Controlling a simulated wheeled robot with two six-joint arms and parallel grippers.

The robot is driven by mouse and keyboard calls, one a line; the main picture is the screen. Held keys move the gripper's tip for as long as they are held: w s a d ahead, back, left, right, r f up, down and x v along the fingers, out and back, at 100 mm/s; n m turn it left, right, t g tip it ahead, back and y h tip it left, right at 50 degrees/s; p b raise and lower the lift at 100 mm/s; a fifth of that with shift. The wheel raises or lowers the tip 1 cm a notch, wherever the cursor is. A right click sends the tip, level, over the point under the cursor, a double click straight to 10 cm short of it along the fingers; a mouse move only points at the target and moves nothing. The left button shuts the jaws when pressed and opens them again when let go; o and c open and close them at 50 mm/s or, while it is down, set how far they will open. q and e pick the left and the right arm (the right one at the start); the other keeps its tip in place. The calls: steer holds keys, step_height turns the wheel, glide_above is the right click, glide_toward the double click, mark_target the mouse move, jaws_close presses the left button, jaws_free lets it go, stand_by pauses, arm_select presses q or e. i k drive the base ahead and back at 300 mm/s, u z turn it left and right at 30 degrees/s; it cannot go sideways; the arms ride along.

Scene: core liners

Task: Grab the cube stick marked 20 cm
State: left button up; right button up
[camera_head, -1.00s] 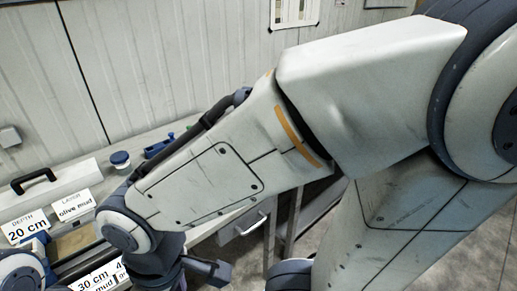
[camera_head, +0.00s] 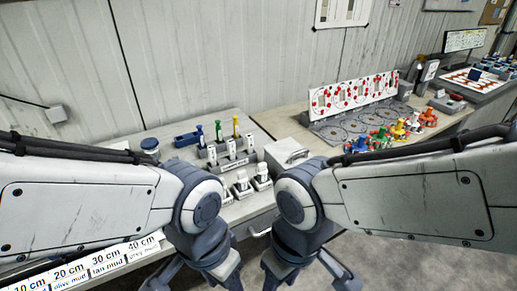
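A strip of white labels along the lower left edge includes one reading 20 cm (camera_head: 69,272), with olive mud under it. Labels for 10 cm, 30 cm and 40 cm sit beside it. I cannot make out a cube stick marked 20 cm; my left arm covers much of that side. My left gripper (camera_head: 202,277) is at the bottom edge, right of the labels, with its fingers spread and nothing seen between them. My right gripper (camera_head: 305,277) is at the bottom centre, also spread and apparently empty. The lower ends of both are cut off.
On the bench behind my grippers are a rack (camera_head: 230,158) with blue, green and yellow topped items, a blue-lidded jar (camera_head: 150,148) and a grey box (camera_head: 286,153). A table at right holds a red-dotted board (camera_head: 352,97) and several coloured pieces. Floor is open at lower right.

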mark_target(250, 138)
steer(key=u, duration=0.7)
steer(key=i, duration=1.05)
steer(key=u, duration=0.05)
